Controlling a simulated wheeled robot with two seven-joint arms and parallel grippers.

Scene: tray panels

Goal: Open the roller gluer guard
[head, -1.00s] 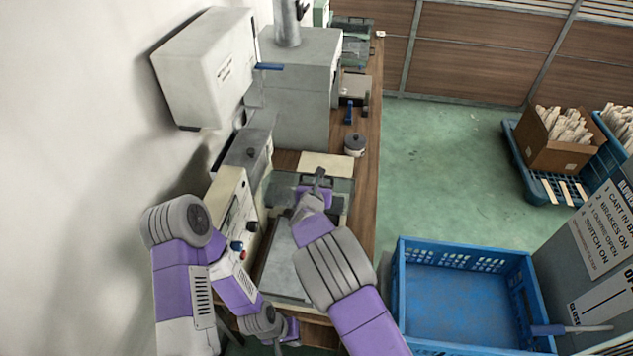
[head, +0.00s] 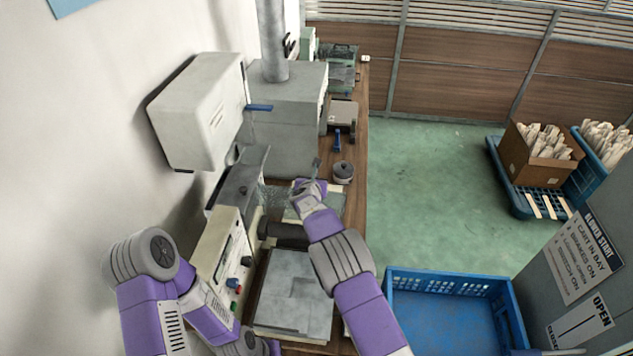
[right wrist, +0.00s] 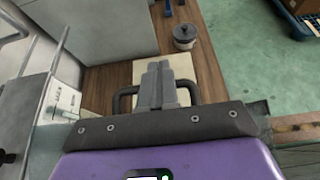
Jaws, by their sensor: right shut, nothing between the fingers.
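The roller gluer (head: 228,245) stands against the left wall, with knobs on its panel and a flat grey bed (head: 293,290). Its dark roller (head: 285,231) shows uncovered beyond the bed. The mesh guard (head: 274,196) seems raised behind the roller; my right arm hides much of it, so its angle is unclear. My right gripper (head: 312,178) is at the guard's upper edge, fingers shut and empty. In the right wrist view, the shut fingers (right wrist: 158,86) overlap a dark loop handle (right wrist: 121,98); contact is unclear. My left gripper (head: 268,347) is low at the bottom edge, mostly hidden.
A small lidded pot (head: 343,172) stands on the wooden bench (head: 358,215) beyond the gluer. A white wall box (head: 200,115) and a grey cabinet (head: 290,110) are at the back left. A blue crate (head: 440,280) is at the right; green floor lies open beyond it.

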